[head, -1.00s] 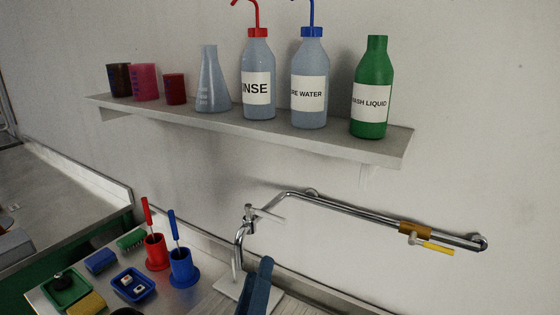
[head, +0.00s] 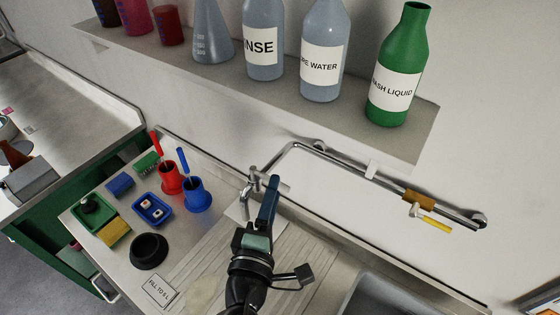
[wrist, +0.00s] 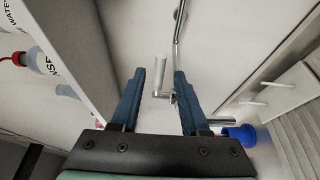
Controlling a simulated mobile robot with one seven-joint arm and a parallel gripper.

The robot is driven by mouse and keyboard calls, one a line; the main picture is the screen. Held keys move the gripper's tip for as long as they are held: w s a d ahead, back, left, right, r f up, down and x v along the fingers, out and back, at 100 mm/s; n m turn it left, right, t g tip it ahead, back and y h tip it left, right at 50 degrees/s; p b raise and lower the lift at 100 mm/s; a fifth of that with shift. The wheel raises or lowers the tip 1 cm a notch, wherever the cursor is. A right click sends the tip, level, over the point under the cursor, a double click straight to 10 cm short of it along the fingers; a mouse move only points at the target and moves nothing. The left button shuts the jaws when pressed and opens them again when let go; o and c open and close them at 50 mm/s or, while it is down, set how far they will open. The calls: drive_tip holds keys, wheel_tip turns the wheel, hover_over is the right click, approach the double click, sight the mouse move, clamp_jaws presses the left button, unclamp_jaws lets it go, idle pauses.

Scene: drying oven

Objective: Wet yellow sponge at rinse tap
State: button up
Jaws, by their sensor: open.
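The yellow sponge (head: 114,232) lies at the left of the counter, beside a green tray, away from my gripper. My gripper (head: 270,185) is up at the tap (head: 254,182) near the wall, with its blue fingers pointing toward it. In the wrist view the fingers of my gripper (wrist: 159,82) are apart, with a pale tap handle (wrist: 161,74) showing between them. I cannot tell whether they touch it. Nothing is held. A chrome pipe runs right from the tap to a brass fitting with a yellow lever (head: 436,224).
A shelf (head: 270,95) with bottles and a flask hangs above the tap. Red (head: 170,180) and blue (head: 197,196) brush holders stand left of the tap. A black bowl (head: 149,251) sits on the counter. A sink (head: 385,292) lies at the lower right.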

drive_tip(key=p+x, duration=0.1)
drive_tip(key=x, duration=0.5)
drive_tip(key=shift+w, duration=0.1)
clamp_jaws()
idle(1.3)
